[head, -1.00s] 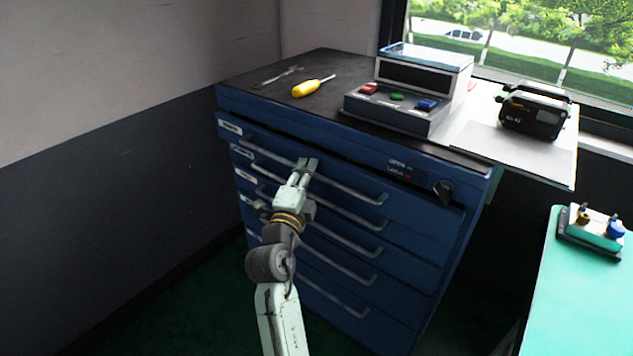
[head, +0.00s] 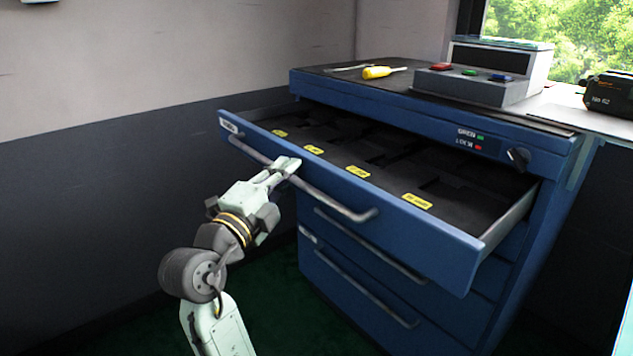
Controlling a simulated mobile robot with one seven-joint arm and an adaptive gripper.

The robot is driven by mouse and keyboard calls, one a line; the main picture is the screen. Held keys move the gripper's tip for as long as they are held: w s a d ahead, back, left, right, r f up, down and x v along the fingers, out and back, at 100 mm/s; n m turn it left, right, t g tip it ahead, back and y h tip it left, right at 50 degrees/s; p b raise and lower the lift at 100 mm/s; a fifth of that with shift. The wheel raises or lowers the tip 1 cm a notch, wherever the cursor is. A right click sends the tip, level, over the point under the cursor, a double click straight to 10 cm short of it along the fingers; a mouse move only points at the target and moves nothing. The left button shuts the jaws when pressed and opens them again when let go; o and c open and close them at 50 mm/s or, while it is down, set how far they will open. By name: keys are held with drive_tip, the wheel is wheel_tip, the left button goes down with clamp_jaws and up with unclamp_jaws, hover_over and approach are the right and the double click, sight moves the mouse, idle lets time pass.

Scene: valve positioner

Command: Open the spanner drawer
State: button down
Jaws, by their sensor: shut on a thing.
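The top drawer (head: 390,215) of the blue cabinet is pulled well out. Its dark interior has shaped recesses, with several yellow labels along the front edge. I see no spanner in the recesses. The long grey bar handle (head: 335,202) runs across the drawer front. My gripper (head: 287,166) is shut on this handle, left of its middle. The fingertips hide a short stretch of the bar.
Lower drawers (head: 365,285) with bar handles are shut. On the cabinet top lie a yellow screwdriver (head: 378,72) and a thin metal tool (head: 347,67), beside a button box (head: 475,83). A lock knob (head: 517,158) is at the upper right. A dark wall stands to the left.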

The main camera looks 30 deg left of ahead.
drive_tip(key=s+a+b, duration=0.2)
drive_tip(key=s, duration=0.5)
drive_tip(key=shift+a, duration=0.3)
drive_tip(key=shift+s, duration=0.1)
drive_tip(key=c, duration=1.7)
unclamp_jaws()
drive_tip(key=shift+o, duration=0.2)
drive_tip(key=s+f, duration=0.1)
drive_tip(key=s, duration=0.6)
drive_tip(key=shift+s+d+f, duration=0.2)
